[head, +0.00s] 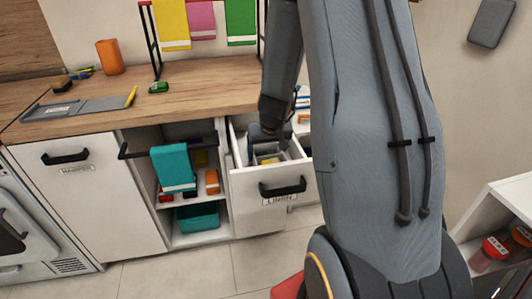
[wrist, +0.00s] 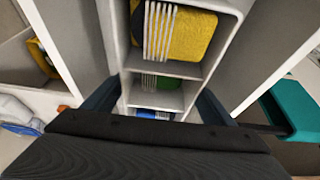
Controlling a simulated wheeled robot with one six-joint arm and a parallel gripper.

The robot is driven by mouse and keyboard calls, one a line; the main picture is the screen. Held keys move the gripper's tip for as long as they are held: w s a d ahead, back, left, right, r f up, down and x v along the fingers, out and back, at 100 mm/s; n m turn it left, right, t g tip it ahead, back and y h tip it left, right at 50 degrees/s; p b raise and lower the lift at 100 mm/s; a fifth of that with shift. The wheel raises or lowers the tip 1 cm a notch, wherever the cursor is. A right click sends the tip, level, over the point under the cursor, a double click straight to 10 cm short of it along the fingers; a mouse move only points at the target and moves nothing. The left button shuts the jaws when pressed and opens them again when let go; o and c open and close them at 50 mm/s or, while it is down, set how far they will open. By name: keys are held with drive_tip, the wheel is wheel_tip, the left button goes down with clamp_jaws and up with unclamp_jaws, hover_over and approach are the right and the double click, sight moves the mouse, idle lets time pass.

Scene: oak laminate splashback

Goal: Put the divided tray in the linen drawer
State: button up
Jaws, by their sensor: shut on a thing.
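The linen drawer (head: 290,184) is pulled open, with a black handle and a LINEN label on its white front. The divided tray (head: 268,159) shows small and partly hidden between the drawer walls. In the wrist view the pale grey tray (wrist: 167,69) has cross dividers, with yellow, green and blue things and thin pale slats in its compartments. My gripper (head: 267,143) reaches down into the drawer opening. In the wrist view my gripper (wrist: 157,104) has its fingers on either side of the tray, shut on it. I cannot tell whether the tray touches the drawer floor.
Left of the drawer, a teal towel (head: 172,167) hangs at an open cupboard holding a teal bin (head: 198,217). The wooden counter (head: 190,92) above carries a grey board (head: 82,108), a green toy car (head: 158,87) and an orange block (head: 109,57). A towel rack stands behind.

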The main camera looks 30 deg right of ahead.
drive_tip(key=shift+f+b, duration=0.25)
drive_tip(key=shift+b, duration=0.05)
drive_tip(key=o, duration=1.3)
drive_tip(key=p+v, duration=0.6)
drive_tip(key=v, duration=0.1)
drive_tip(key=shift+s+a+r, duration=0.1)
drive_tip(key=shift+s+r, duration=0.1)
drive_tip(key=shift+r, duration=0.15)
drive_tip(key=shift+s+a+r+n+g+y, duration=0.2)
drive_tip(key=shift+s+a+r+n+g, duration=0.8)
drive_tip(key=shift+s+a, duration=2.05)
drive_tip(key=shift+s+a+r+n+g+y, duration=0.1)
drive_tip(key=shift+s+a+r+g+y, duration=0.15)
drive_tip(key=shift+s+a+r, duration=2.6)
drive_tip(key=shift+s+a+r+n+g+y, duration=0.2)
drive_tip(key=shift+s+a+n+g, duration=0.4)
drive_tip(key=shift+s+a, duration=2.6)
